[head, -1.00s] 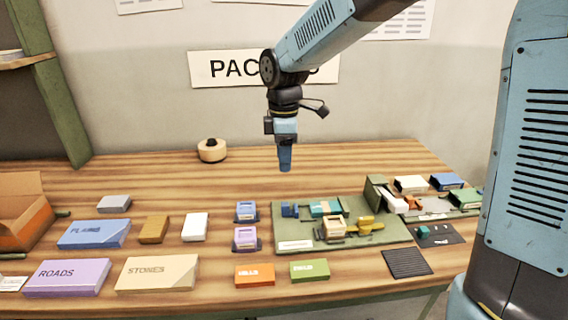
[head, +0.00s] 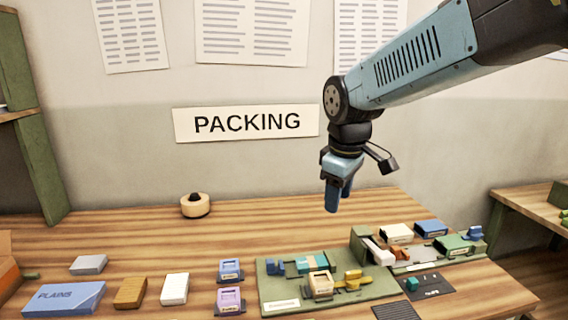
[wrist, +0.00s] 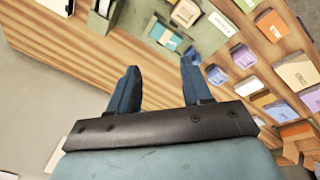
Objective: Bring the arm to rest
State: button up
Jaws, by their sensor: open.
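My gripper (head: 338,196) hangs from my blue arm above the back right part of the wooden table (head: 140,239), its fingers pointing down. In the wrist view my gripper (wrist: 158,80) shows two blue fingers apart with nothing between them. Below and in front of it in the head view lies a green board (head: 275,305) with small teal, blue, cream and yellow pieces. The gripper touches nothing that I can see.
A tape roll (head: 195,205) stands at the table's back. Left of the board are a blue PLAINS box (head: 62,298), a brown box (head: 131,292), a white box (head: 175,289) and small blue and purple holders. A PACKING sign (head: 246,123) is on the wall.

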jog(key=s+d+r+m+t, duration=0.1)
jog(key=s+d+m+t, duration=0.2)
jog(key=s+d+m, duration=0.7)
jog(key=shift+s+d+r+m, duration=0.25)
jog(key=shift+s+d+m, duration=0.05)
jog(key=shift+s+d, duration=0.85)
